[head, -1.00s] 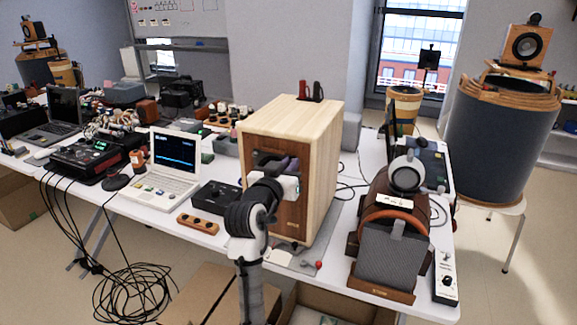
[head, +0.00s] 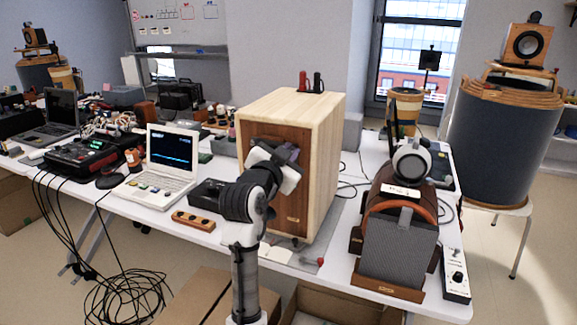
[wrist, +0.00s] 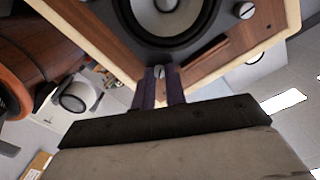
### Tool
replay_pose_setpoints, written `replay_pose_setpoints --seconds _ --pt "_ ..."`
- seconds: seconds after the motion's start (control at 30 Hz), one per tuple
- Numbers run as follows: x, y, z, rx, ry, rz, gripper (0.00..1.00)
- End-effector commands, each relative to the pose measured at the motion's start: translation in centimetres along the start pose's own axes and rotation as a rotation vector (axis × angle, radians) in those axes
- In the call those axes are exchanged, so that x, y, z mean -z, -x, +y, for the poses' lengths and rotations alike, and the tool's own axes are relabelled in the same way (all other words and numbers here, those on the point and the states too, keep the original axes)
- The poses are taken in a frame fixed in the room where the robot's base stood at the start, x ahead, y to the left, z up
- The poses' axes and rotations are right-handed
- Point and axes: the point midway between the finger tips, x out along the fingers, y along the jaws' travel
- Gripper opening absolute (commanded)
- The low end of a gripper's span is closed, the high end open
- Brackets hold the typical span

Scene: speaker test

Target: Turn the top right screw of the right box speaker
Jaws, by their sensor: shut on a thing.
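The right box speaker (head: 325,150) is a pale wooden box with a brown wood front, standing on the white table in the middle of the head view. In the wrist view its front shows tilted, with a dark round driver (wrist: 168,12) in a grey frame. A silver screw (wrist: 158,72) at the frame's corner is between the two purple fingers of my gripper (wrist: 160,88), which is shut on it. Another screw (wrist: 243,10) shows at the frame's right. In the head view my gripper (head: 290,153) is at the upper right of the speaker front, its fingertips partly hidden.
A laptop (head: 168,160), a black box (head: 208,192) and a wooden block (head: 193,221) are to the left. Red and black objects (head: 311,83) are on top of or behind the box.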

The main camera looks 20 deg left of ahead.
Motion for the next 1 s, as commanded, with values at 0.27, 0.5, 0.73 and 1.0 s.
replay_pose_setpoints --seconds 0.27,0.5,0.73,1.0 --pt "-0.35 0.0 0.28 0.001 -0.264 0.002 0.0" --pt "-0.33 0.0 0.22 0.001 -0.47 0.0 0.0" --pt "-0.21 0.0 0.19 0.001 -0.616 0.0 0.0" --pt "-0.07 -0.01 0.15 0.0 -0.708 0.0 0.0"
